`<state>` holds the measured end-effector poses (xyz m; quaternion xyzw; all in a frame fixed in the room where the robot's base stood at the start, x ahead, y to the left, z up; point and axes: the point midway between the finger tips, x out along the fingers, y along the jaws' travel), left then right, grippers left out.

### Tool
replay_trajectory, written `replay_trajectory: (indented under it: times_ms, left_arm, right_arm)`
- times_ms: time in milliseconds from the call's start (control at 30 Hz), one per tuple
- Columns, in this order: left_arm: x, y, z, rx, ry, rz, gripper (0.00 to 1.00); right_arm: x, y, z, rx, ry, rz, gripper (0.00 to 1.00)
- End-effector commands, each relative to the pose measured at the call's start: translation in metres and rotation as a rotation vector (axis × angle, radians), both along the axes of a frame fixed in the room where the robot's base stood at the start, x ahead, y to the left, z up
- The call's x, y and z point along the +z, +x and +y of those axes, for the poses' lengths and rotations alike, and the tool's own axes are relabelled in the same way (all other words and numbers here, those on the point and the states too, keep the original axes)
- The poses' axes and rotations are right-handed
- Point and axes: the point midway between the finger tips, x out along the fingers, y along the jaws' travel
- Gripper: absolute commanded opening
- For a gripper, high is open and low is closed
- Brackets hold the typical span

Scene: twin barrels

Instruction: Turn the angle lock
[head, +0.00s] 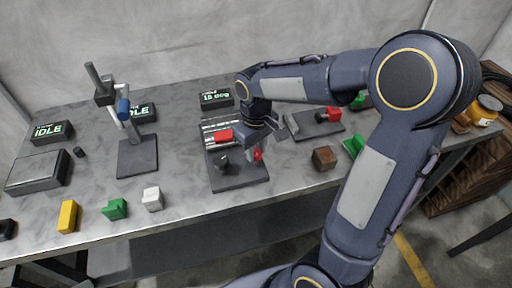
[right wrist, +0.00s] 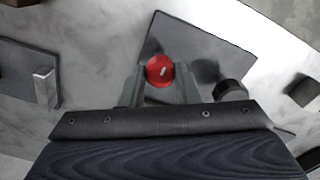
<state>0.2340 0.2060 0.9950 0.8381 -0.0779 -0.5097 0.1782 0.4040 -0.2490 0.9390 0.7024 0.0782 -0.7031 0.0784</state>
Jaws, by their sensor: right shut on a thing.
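The angle device stands on a dark base plate (head: 240,178) in the middle of the table. A red round knob, which I take for the angle lock (head: 257,154), is at its right side, partly hidden by my right gripper (head: 262,143). In the right wrist view the red knob (right wrist: 160,71) has a short white mark, slightly tilted, and sits between the two fingers of my right gripper (right wrist: 160,88), which is shut on it. A display (head: 216,97) behind the device reads about 15 deg. My left gripper is not in view.
A stand with a blue part (head: 124,107) is at the left, near displays reading IDLE (head: 52,131). Yellow (head: 68,216), green (head: 115,209) and white (head: 152,199) blocks lie along the front edge. A brown block (head: 324,158) is right of the device.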

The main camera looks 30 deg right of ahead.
Motion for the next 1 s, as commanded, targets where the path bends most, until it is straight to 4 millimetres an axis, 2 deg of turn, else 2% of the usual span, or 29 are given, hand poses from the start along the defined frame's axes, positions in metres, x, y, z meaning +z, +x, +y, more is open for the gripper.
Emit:
replay_trajectory:
  times_ms: [267, 300, 467, 767, 867, 1000]
  left_arm:
    - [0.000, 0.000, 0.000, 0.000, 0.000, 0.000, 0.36]
    - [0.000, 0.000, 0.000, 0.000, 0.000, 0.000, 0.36]
    - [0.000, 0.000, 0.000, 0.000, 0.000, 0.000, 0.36]
    - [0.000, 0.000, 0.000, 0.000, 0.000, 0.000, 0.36]
    - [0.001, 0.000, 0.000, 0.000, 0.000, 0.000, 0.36]
    - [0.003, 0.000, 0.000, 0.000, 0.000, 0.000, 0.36]
  right_arm:
    - [0.001, 0.001, 0.000, -0.003, 0.001, -0.003, 0.06]
    - [0.001, 0.001, 0.000, -0.003, 0.001, -0.003, 0.30]
    - [0.001, 0.001, 0.000, -0.002, 0.000, -0.002, 0.51]
    - [0.002, 0.001, 0.000, -0.001, 0.000, -0.002, 0.51]
    - [0.011, 0.001, 0.000, 0.000, 0.001, -0.003, 0.51]
    - [0.035, 0.001, 0.000, 0.000, 0.002, -0.007, 0.51]
